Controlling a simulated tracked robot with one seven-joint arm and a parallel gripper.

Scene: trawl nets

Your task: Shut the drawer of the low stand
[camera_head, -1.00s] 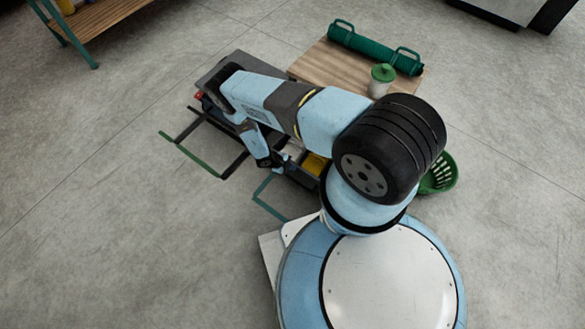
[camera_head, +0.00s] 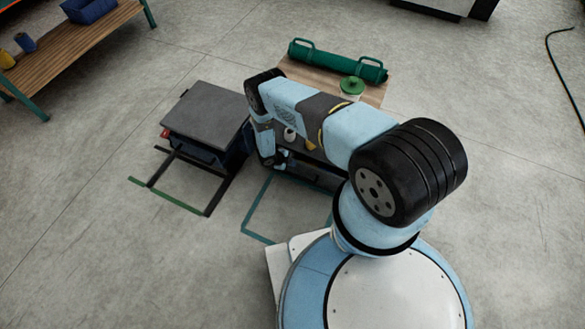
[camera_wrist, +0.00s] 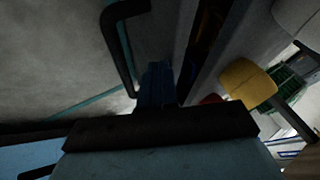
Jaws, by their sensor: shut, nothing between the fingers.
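The wood-topped low stand (camera_head: 305,74) is behind my arm in the head view. Its dark drawer (camera_head: 322,177) stands out toward me, with a small yellow thing (camera_head: 309,145) and a white one (camera_head: 289,135) in it. My gripper (camera_head: 283,158) is low at the drawer's left front end, partly hidden by my arm. In the wrist view, the black drawer handle (camera_wrist: 128,50) is close to my gripper (camera_wrist: 158,85), and the yellow thing (camera_wrist: 247,83) shows inside the drawer. My gripper is shut and empty; I cannot tell whether it touches the drawer.
A green roll (camera_head: 338,62) and a green-lidded jar (camera_head: 351,88) are on the wooden top. A wooden bench (camera_head: 75,45) is far left. Open floor lies at both sides.

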